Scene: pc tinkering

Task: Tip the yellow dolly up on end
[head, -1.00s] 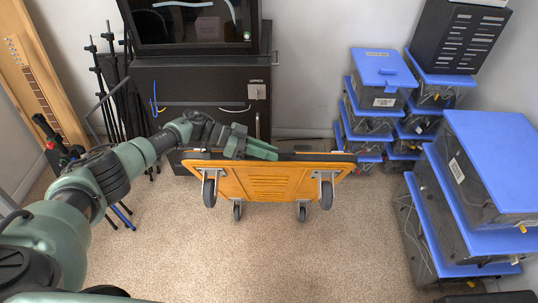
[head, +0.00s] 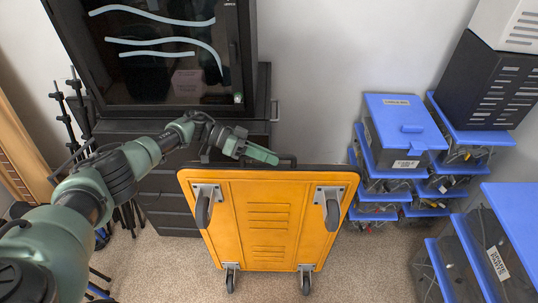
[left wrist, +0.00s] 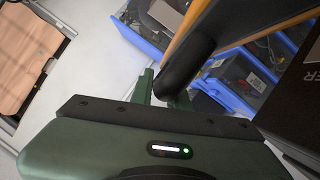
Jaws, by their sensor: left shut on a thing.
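The yellow dolly (head: 268,222) is tipped up steeply in front of the black cabinet, its ribbed underside and grey casters facing me. Its two lower casters are near the floor; I cannot tell if they touch it. My left gripper (head: 262,155) is at the dolly's upper edge, shut on its dark handle. In the left wrist view, the green fingers (left wrist: 165,90) are at the dark rounded handle (left wrist: 187,66), and the dolly's orange edge (left wrist: 235,30) runs to the upper right. The handle partly hides the fingertips. My right gripper is not in view.
The black cabinet (head: 175,182) with a glass-fronted unit (head: 165,85) on it stands close behind the dolly. Stacked blue-lidded crates (head: 395,145) stand to the right, more (head: 500,240) at the right edge. Black stands (head: 75,115) are at left.

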